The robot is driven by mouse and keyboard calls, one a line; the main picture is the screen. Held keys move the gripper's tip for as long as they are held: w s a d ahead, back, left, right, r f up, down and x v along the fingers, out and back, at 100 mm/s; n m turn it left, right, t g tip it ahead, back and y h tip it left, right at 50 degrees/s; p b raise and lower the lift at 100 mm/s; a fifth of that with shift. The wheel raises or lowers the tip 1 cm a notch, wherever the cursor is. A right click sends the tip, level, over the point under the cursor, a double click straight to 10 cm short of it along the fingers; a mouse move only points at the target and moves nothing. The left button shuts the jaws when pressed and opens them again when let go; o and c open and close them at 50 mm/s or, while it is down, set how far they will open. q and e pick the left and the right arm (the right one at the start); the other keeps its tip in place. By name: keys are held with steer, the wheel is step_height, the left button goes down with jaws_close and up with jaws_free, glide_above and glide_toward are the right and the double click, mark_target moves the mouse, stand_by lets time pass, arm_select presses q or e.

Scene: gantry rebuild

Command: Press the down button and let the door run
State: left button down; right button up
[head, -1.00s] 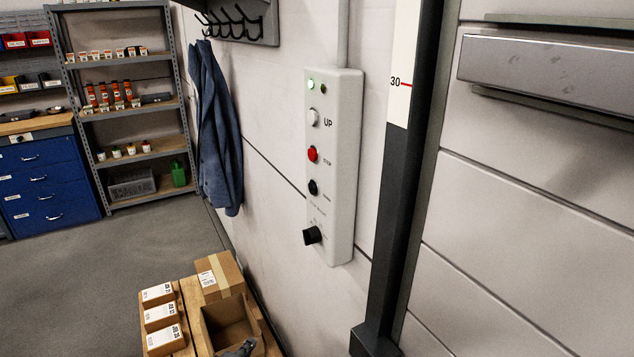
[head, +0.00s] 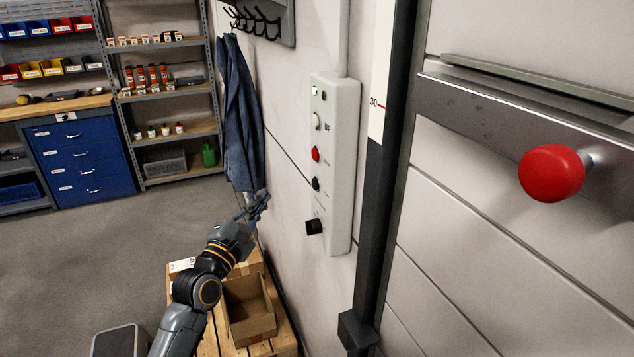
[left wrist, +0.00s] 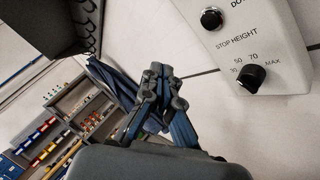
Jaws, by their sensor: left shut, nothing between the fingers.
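The grey control panel (head: 332,165) is on the wall with a white UP button (head: 317,121), a red stop button (head: 315,153) and the black down button (head: 315,184) under it. A green lamp (head: 316,91) glows at its top. The left wrist view shows the down button (left wrist: 211,18), its label cut off, above the stop-height knob (left wrist: 251,77). My left gripper (head: 262,199) is shut and empty, left of the panel and apart from the down button. Its fingers fill the middle of the left wrist view (left wrist: 163,85). My right gripper is not in view.
The pale door (head: 480,240), with a metal rail and a red knob (head: 552,173), is at the right behind a dark post (head: 381,200). A blue coat (head: 237,115) hangs left of the panel. A carton (head: 248,308) stands on a pallet (head: 283,340) below my gripper.

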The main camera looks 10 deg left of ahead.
mark_target(315, 184)
arm_select(q)
steer(key=w+d, duration=0.5)
steer(key=d, duration=0.2)
steer(key=shift+r, duration=0.15)
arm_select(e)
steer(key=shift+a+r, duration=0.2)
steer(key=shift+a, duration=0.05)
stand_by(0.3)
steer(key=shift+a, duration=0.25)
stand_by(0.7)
arm_select(q)
steer(key=shift+d, duration=0.2)
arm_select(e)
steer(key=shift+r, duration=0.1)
arm_select(q)
steer(key=shift+w+d, duration=0.2)
steer(key=shift+d, duration=0.05)
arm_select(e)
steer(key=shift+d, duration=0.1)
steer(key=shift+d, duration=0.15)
